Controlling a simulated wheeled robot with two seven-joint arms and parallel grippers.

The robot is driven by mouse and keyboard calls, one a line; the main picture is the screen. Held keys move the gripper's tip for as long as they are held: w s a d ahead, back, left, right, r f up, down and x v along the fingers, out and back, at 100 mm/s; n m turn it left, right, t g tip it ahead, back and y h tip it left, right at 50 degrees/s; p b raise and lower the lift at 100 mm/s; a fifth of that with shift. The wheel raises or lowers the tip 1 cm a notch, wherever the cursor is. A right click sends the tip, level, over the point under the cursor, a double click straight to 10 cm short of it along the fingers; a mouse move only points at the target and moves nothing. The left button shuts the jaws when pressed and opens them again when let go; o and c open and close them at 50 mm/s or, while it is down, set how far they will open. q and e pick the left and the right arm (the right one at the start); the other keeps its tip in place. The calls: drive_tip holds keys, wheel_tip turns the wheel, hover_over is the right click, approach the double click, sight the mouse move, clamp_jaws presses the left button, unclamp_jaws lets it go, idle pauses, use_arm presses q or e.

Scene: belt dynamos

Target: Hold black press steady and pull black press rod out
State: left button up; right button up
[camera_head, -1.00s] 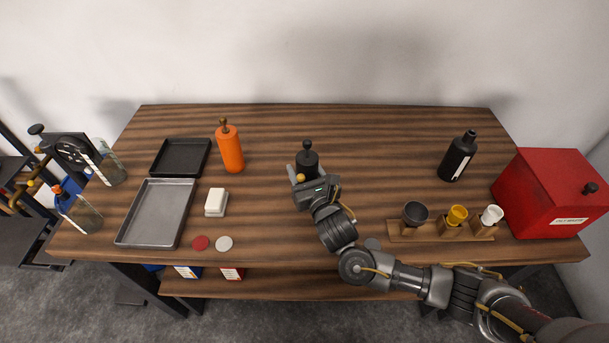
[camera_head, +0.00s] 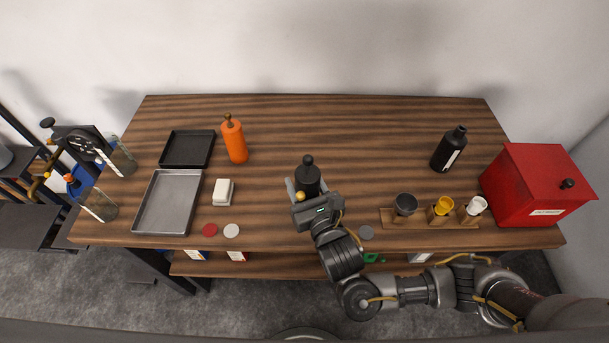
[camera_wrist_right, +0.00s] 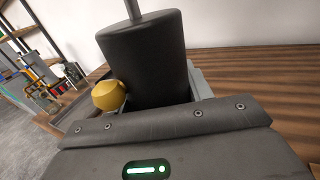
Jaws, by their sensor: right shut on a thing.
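The black press (camera_head: 307,181) is a dark cylinder near the middle of the table in the head view, with a round black knob on top. In the right wrist view, the press (camera_wrist_right: 145,60) fills the upper middle, and its grey rod (camera_wrist_right: 133,8) rises from the top and leaves the frame. My right gripper (camera_head: 303,188) is shut around the body of the press, below its top rim. The bottom of the press is hidden by the gripper, and I cannot tell whether it touches the table. No left gripper shows.
An orange bottle (camera_head: 235,142), a black tray (camera_head: 187,150), a grey tray (camera_head: 167,203) and a white block (camera_head: 222,192) are to the left. A black bottle (camera_head: 447,152), a wooden cup rack (camera_head: 429,223) and a red box (camera_head: 533,185) are to the right. The table's back middle is clear.

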idle(0.3)
